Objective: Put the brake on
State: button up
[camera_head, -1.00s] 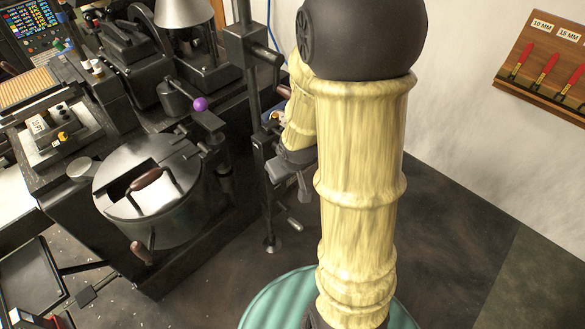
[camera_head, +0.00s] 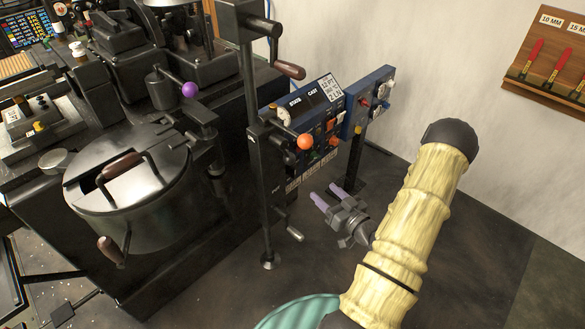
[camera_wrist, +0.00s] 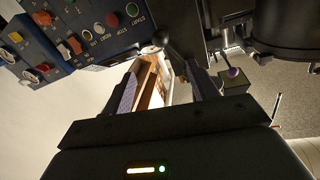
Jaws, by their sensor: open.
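No label marks the brake, so I cannot tell which control it is. Candidate levers are one with an orange ball (camera_head: 305,141) at the black upright post (camera_head: 257,130), one with a purple ball (camera_head: 189,90) above the pot, and a brown-handled crank (camera_head: 288,69) high on the post. My gripper (camera_head: 328,195) is open and empty, right of the post and below the blue control panel (camera_head: 322,125). It touches none of them.
A round metal pot (camera_head: 130,190) with brown handles stands on the dark machine at left. A small crank (camera_head: 294,233) sticks out low on the post. A wooden rack (camera_head: 550,60) of red-handled tools hangs on the right wall. Floor around my arm is clear.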

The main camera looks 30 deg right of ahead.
aim_at(293, 162)
jog(key=shift+r, duration=0.1)
jog(key=w+a, duration=0.1)
jog(key=w, duration=0.4)
jog(key=w+a, duration=0.1)
jog(key=w, duration=0.5)
jog(key=w+a, duration=0.1)
jog(key=w, duration=0.5)
jog(key=shift+w+p, duration=0.1)
jog(key=shift+p, duration=0.25)
grip_shut()
